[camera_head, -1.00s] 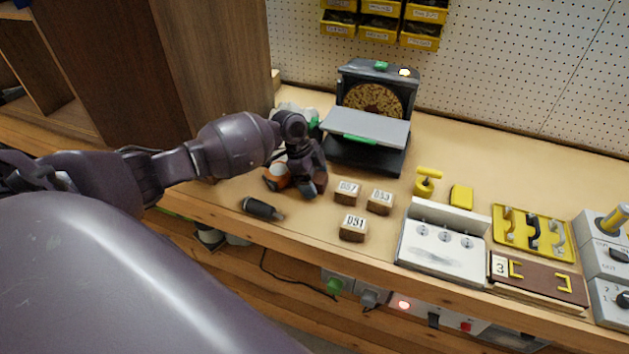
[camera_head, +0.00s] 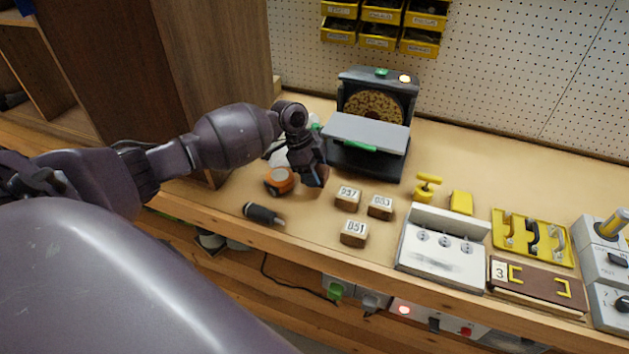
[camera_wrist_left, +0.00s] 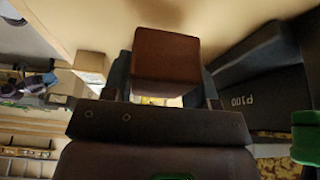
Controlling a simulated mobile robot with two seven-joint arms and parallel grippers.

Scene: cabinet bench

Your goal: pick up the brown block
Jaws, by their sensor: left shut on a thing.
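The brown block (camera_wrist_left: 167,62) is between the fingers of my left gripper in the left wrist view, standing out past the fingertips. My left gripper (camera_head: 314,176) is shut on it, above the bench beside the dark sander-like machine. In the head view only a small reddish-brown part of the block (camera_head: 323,177) shows at the fingertips; the gripper hides the rest. My right gripper is not in view.
Three numbered wooden blocks (camera_head: 354,232) lie right of the gripper. An orange round object (camera_head: 279,180) and a dark cylindrical handle (camera_head: 263,214) lie to its left and front. The machine (camera_head: 368,153) stands close behind. A white switch panel (camera_head: 441,251) is farther right.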

